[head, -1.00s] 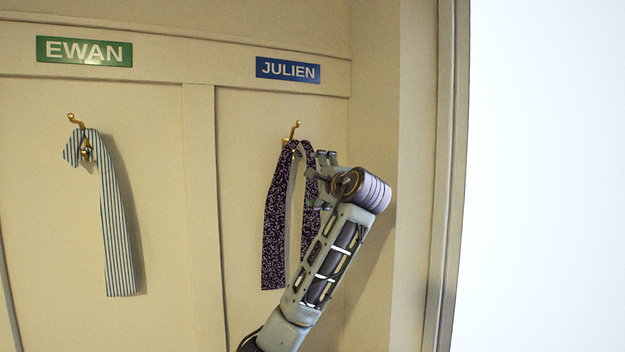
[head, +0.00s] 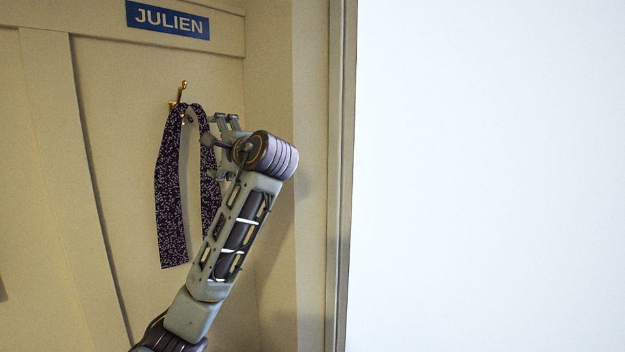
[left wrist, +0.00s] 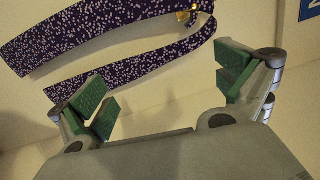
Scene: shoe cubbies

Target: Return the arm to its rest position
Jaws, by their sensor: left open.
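A dark purple scarf with pale specks (head: 170,215) hangs from a brass hook (head: 178,94) under the JULIEN sign (head: 168,19). Its two ends hang side by side. My left gripper (head: 216,148) is at the scarf's upper right and partly covers its right strand. In the left wrist view, the green-padded fingers of my left gripper (left wrist: 166,88) are spread wide with nothing held between them. The scarf (left wrist: 125,40) lies beyond the fingertips, folded over the hook at upper right. Whether a finger touches it I cannot tell. My right gripper is not in view.
A cream side panel (head: 268,60) and door-frame-like edge (head: 340,180) stand close to the right of my left arm. A blank white area fills the right of the head view. A vertical divider (head: 55,150) is at left.

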